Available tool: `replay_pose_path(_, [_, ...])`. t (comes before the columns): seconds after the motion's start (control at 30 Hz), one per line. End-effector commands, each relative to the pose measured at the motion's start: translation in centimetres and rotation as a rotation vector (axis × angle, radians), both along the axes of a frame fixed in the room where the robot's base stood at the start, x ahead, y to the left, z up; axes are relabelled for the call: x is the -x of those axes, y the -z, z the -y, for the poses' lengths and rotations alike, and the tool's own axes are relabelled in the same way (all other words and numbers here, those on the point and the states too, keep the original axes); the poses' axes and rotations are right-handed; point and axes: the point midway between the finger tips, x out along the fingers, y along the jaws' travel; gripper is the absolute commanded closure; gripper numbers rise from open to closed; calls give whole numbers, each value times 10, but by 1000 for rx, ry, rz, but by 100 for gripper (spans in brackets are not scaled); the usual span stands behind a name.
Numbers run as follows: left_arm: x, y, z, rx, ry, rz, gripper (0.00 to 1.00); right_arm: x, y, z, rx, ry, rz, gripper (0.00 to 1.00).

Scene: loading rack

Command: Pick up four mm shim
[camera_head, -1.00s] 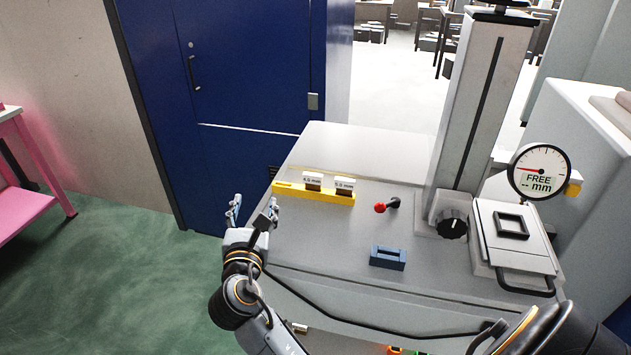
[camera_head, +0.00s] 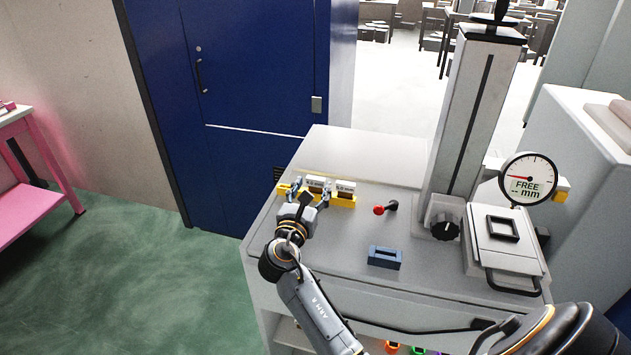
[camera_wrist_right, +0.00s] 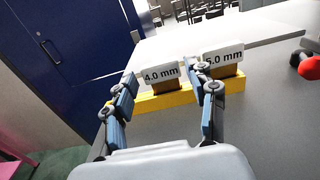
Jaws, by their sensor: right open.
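The 4.0 mm shim (camera_wrist_right: 161,75), a brown block with a white label, stands in the yellow rack (camera_wrist_right: 175,101) in the right wrist view. The 5.0 mm shim (camera_wrist_right: 223,56) stands to its right; it also shows in the head view (camera_head: 345,187). My right gripper (camera_head: 310,190) is open at the rack. In the right wrist view its blue-padded fingers (camera_wrist_right: 168,88) lie either side of the 4.0 mm shim in the picture, with nothing held. I cannot tell whether they touch it. In the head view the gripper partly covers the rack's left part. My left gripper is not in view.
The rack stands on a grey machine top. A red-knobbed lever (camera_head: 380,210), a blue slotted block (camera_head: 385,257) and a column (camera_head: 470,120) with a dial gauge (camera_head: 527,179) are to its right. A blue cabinet (camera_head: 250,100) stands behind left.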

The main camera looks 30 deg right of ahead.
Motion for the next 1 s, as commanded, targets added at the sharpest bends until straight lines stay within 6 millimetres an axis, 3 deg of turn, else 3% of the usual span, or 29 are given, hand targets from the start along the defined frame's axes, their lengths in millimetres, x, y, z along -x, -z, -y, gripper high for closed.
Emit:
replay_pose_path(0.2, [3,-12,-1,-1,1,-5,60,-19,0,23,2,1,1,43])
replay_pose_path(0.47, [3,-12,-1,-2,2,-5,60,-22,2,26,1,0,1,43])
replay_pose_path(0.57, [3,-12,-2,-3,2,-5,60,-22,2,26,1,0,1,58])
replay_pose_path(0.7, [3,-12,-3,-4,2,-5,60,-22,2,26,0,0,0,86])
replay_pose_path(1.0, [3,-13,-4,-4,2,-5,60,-22,1,26,1,1,-1,87])
